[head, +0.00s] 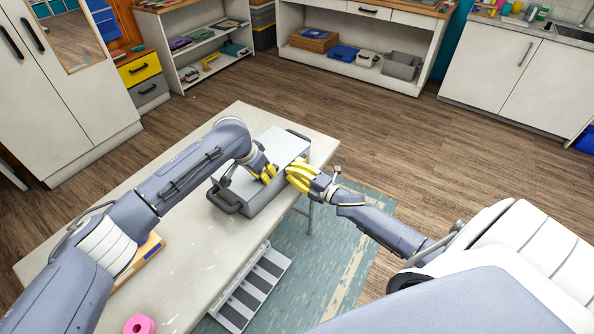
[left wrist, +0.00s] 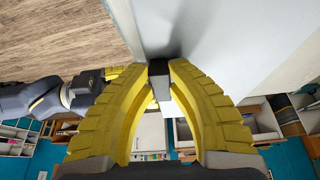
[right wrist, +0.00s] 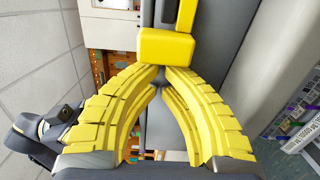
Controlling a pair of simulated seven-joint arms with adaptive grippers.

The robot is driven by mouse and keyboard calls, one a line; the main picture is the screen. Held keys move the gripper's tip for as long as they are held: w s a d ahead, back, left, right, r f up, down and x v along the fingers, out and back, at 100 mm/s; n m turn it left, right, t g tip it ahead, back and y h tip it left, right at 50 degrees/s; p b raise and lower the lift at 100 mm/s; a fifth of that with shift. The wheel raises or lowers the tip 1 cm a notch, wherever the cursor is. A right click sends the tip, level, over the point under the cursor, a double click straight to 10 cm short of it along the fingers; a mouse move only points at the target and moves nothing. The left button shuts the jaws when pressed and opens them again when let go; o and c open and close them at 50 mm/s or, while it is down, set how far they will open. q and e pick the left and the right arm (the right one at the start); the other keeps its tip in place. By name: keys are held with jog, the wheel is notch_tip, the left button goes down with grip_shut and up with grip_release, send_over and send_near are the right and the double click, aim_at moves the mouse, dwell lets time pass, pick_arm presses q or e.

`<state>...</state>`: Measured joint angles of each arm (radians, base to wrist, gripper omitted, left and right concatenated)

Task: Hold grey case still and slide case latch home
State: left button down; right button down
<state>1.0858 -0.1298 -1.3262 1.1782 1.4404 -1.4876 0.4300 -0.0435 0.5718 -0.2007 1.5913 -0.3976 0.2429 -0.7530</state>
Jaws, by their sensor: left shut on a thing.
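The grey case (head: 278,148) stands on the pale table, with a dark handle (head: 226,202) at its near-left end. My left gripper (head: 268,175) is at the case's top edge. In the left wrist view its fingertips (left wrist: 158,70) are shut on a small dark part of the case. My right gripper (head: 291,172) is at the case's right side. In the right wrist view its fingertips (right wrist: 161,74) are together, just below the yellow case latch (right wrist: 165,45) on a dark strip. Whether they touch the latch I cannot tell. The latch is hidden in the head view.
The table (head: 180,275) is mostly bare near its front. A pink roll (head: 139,325) and a flat orange-edged item (head: 143,258) lie there, partly behind my left arm. A grey slatted rack (head: 256,287) is beside the table, over a blue-green rug (head: 325,250).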

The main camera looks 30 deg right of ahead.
jog(key=shift+s+a, duration=0.25)
jog(key=shift+a, duration=0.25)
jog(key=v, duration=0.8)
dwell(0.5)
pick_arm(q)
jog(key=c, duration=1.2)
grip_release()
jog(key=shift+c, duration=0.2)
jog(key=v, duration=1.2)
jog(key=o, duration=0.6)
